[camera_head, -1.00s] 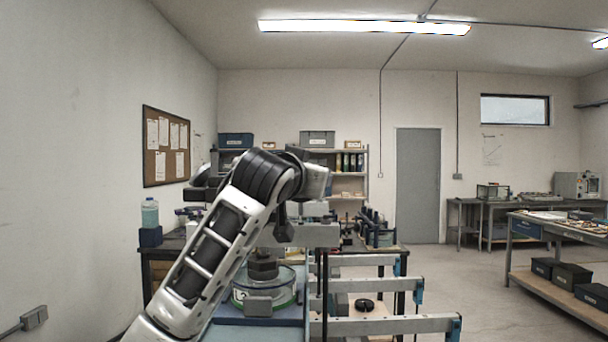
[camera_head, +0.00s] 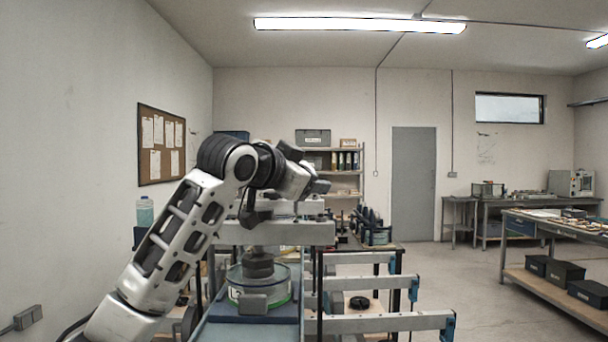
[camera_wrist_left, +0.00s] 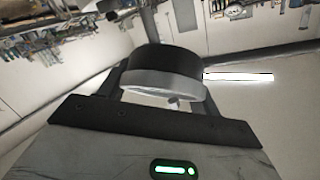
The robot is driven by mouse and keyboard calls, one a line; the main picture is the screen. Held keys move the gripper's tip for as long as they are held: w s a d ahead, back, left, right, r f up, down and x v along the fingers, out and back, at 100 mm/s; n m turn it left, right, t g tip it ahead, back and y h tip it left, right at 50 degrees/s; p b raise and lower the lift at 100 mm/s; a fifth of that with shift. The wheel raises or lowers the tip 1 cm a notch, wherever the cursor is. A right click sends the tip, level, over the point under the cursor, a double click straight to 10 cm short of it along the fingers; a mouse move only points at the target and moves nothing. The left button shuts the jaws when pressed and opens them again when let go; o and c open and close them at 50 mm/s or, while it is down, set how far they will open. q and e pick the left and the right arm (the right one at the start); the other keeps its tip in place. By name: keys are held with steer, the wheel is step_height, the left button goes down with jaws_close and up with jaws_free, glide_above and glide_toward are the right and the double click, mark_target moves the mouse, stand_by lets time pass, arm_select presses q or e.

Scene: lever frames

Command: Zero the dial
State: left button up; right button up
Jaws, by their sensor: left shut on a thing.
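My left arm comes in from the left and bends over the workbench. Its gripper (camera_head: 318,187) is small and partly hidden by its own wrist in the head view. In the left wrist view a black round piece with a pale grey rim (camera_wrist_left: 163,68) sits between the dark fingers, and the gripper is shut on it. I cannot tell whether this is the dial. A round clear drum with a green band (camera_head: 245,294) stands below the arm, with a dark stepped stack (camera_head: 258,264) on it. No dial face or pointer can be read.
Grey horizontal beams (camera_head: 385,323) with blue ends reach out to the right of the drum. A small black disc (camera_head: 360,303) lies between them. A grey crossbar (camera_head: 275,234) stands behind the drum. The floor at the right is open before a side table (camera_head: 555,232).

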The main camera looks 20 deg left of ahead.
arm_select(q)
steer(key=o, duration=1)
steer(key=shift+s, duration=0.15)
arm_select(e)
steer(key=shift+f, duration=0.1)
arm_select(q)
steer(key=shift+s+a+b, duration=0.2)
steer(key=shift+s+b, duration=0.1)
steer(key=shift+s, duration=0.05)
steer(key=b+v, duration=0.4)
steer(key=v, duration=1.1)
arm_select(e)
steer(key=shift+w+a+f, duration=0.15)
steer(key=shift+a+f, duration=0.05)
steer(key=shift+f, duration=0.2)
steer(key=shift+w+a+f, duration=0.1)
steer(key=shift+a+f, duration=0.1)
steer(key=shift+f, duration=0.2)
